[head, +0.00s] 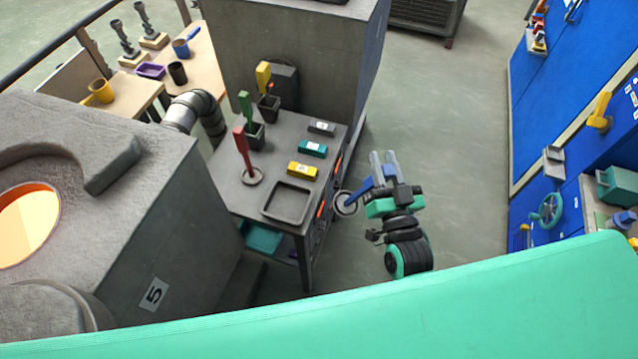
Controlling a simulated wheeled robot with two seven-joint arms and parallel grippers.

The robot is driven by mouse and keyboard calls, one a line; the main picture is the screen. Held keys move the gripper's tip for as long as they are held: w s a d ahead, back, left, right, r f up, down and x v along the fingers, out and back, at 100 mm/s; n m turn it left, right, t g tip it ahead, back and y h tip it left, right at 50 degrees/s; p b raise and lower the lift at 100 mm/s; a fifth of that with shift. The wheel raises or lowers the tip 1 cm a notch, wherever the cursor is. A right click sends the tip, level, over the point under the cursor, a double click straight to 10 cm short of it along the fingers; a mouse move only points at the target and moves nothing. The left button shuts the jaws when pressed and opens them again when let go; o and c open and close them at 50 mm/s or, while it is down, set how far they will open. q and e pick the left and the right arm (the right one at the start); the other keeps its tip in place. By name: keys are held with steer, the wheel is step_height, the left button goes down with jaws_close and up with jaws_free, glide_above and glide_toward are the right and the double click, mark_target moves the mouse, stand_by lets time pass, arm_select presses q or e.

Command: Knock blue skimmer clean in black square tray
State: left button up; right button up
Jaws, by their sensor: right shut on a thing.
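The blue skimmer (363,190) is held in my right gripper (384,163). Its handle runs between the fingers and its round grey head (345,203) hangs at the lower left of the gripper, just off the right edge of the grey table. The black square tray (281,220) lies on the front right part of that table, left of the skimmer head, and looks empty. The skimmer head appears apart from the tray. My left gripper is out of view.
On the grey table (228,187) stand a red-handled tool (242,150), green-handled (246,107) and yellow-handled (263,76) tools in dark pots, and yellow, teal and grey blocks. A furnace with a glowing opening (28,225) is at left. Blue cabinets (553,90) are at right. Floor between is clear.

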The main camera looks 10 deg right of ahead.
steer(key=w+a+f+n+g+y+b, duration=0.1)
steer(key=w+a+f+n+y+b, duration=0.2)
steer(key=w+a, duration=0.55)
steer(key=w+a+f+n+g+y+b, duration=0.1)
steer(key=w+a+f+n+y+b, duration=0.15)
steer(key=w+a, duration=0.65)
step_height(320, 180, down, 9)
steer(key=a+b, duration=0.1)
steer(key=b, duration=0.6)
steer(key=shift+s, duration=0.4)
steer(key=shift+a+f+m+h+b, duration=0.1)
steer(key=shift+f+m+h+b, duration=0.25)
steer(key=shift+f, duration=0.35)
steer(key=shift+r, duration=0.15)
step_height(320, 180, up, 9)
steer(key=p, duration=0.8)
